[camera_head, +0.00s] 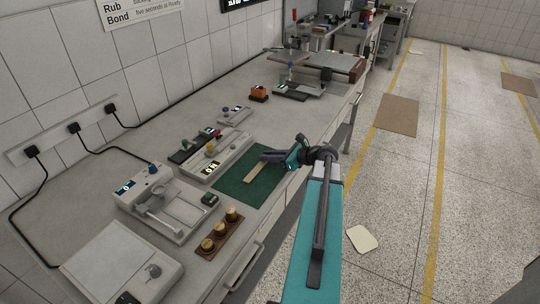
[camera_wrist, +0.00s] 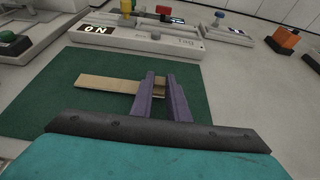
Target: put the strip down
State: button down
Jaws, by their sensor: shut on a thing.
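The strip is a flat, pale tan piece that shows in the head view (camera_head: 254,172) and in the wrist view (camera_wrist: 105,83). My gripper (camera_head: 266,156) reaches in from the right over the dark green mat (camera_head: 235,186). In the wrist view, the two purple fingers of my gripper (camera_wrist: 160,80) are shut on the strip near its right end. Most of its length sticks out to the left. The strip is over the mat, close to its surface; I cannot tell whether it touches. The fingers hide part of the held end.
A grey device with a lit display (camera_head: 216,160) stands just behind the mat. An orange block (camera_head: 259,93) stands farther back. The bench beyond the mat has bare room.

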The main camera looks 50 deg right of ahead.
jog(key=shift+f, duration=0.15)
jog(key=c, duration=1.7)
grip_release()
jog(key=b+v, duration=0.2)
jog(key=v, duration=1)
jog(key=shift+b, duration=0.35)
jog(key=shift+o, duration=0.6)
